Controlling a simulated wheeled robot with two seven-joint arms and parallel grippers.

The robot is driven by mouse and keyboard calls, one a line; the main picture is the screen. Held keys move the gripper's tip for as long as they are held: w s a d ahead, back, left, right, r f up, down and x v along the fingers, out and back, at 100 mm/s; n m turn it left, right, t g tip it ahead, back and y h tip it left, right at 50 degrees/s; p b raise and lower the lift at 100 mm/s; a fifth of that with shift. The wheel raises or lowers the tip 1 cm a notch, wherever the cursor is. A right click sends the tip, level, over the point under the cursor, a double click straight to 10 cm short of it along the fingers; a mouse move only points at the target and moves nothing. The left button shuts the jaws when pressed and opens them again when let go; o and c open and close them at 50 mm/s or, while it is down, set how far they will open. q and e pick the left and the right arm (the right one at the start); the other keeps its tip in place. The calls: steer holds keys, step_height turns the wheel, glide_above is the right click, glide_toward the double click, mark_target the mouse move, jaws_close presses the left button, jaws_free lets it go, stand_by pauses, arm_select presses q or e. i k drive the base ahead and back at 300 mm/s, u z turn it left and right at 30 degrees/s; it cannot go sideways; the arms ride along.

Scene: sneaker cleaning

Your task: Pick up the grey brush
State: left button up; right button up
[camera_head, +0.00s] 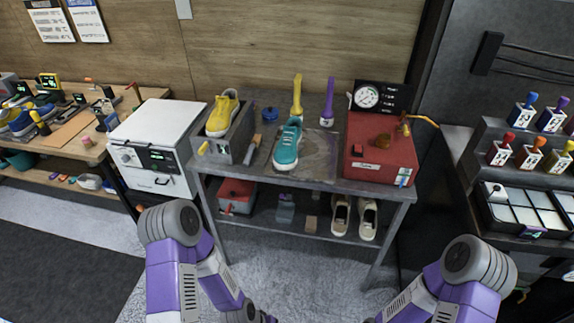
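No brush that is clearly grey stands out. A small brush-like tool with a tan handle (254,144) lies on the grey metal table (230,180), between the yellow sneaker's holder and the teal sneaker; its head is too small to make out. A yellow upright tool (297,98) and a purple upright tool (328,102) stand at the back of the table. My two purple arms come in at the bottom, in front of the table.
A yellow sneaker (223,112) sits on a grey holder at the left. A teal sneaker (287,145) lies in the middle. A red machine with a gauge (380,155) fills the right end. Beige shoes (368,218) and a red box (237,196) are on the lower shelf.

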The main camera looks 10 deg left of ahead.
mark_target(256, 141)
steer(key=u, duration=0.6)
steer(key=i, duration=0.5)
steer(key=u, duration=0.7)
steer(key=i, duration=0.85)
steer(key=z, duration=0.1)
